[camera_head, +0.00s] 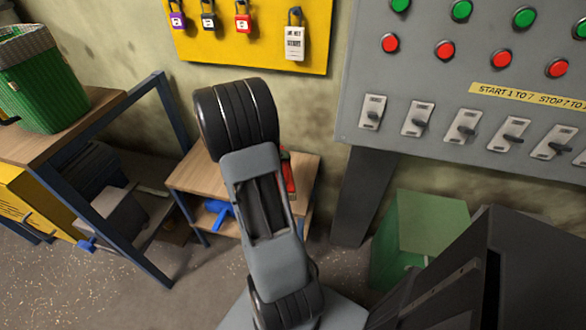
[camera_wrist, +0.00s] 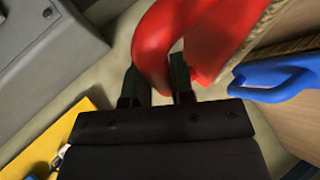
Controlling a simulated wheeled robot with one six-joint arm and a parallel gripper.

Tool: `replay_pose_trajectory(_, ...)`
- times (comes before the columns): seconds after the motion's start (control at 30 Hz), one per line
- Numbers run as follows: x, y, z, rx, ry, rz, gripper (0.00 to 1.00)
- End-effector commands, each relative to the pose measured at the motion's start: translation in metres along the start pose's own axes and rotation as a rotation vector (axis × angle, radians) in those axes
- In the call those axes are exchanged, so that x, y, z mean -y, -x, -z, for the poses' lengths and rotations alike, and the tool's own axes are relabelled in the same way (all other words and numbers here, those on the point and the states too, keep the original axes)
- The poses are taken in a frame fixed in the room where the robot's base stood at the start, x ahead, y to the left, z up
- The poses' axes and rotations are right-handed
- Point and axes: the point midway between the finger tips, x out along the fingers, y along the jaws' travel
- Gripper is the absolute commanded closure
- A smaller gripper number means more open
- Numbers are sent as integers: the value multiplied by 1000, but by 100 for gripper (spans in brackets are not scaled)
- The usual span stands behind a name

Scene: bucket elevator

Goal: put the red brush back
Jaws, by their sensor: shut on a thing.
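The red brush (camera_wrist: 212,35) is large in the wrist view, with a curved red handle and a strip of brownish bristles along its right side. My gripper (camera_wrist: 158,84) is shut on the red handle, which passes between its two dark fingers. In the head view, a red piece, seemingly the brush (camera_head: 289,177), shows at the right edge of my arm, by the small wooden shelf unit (camera_head: 190,181). My arm hides the rest of it and the gripper there. I cannot tell whether the brush touches the shelf unit.
A blue tool (camera_head: 219,212) lies on the lower shelf; a similar blue piece (camera_wrist: 272,80) is close right of the brush in the wrist view. A workbench with a green basket (camera_head: 42,85) stands left. A grey control panel (camera_head: 460,85) and green box (camera_head: 415,235) are right.

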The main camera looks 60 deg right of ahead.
Motion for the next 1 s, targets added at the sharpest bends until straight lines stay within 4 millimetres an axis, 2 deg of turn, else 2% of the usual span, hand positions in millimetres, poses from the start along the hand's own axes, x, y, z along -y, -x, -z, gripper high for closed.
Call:
replay_pose_trajectory(0.03, 0, -14, 6, 6, 0, -2, 100)
replay_pose_trajectory(0.13, 2, -38, 19, 5, 1, -1, 100)
replay_pose_trajectory(0.2, 11, -53, 24, 3, 4, -1, 100)
replay_pose_trajectory(0.4, 27, -84, 32, 0, 1, -1, 100)
replay_pose_trajectory(0.73, 38, -104, 38, -2, 1, 0, 100)
replay_pose_trajectory(1.0, 61, -118, 33, -2, 1, 0, 100)
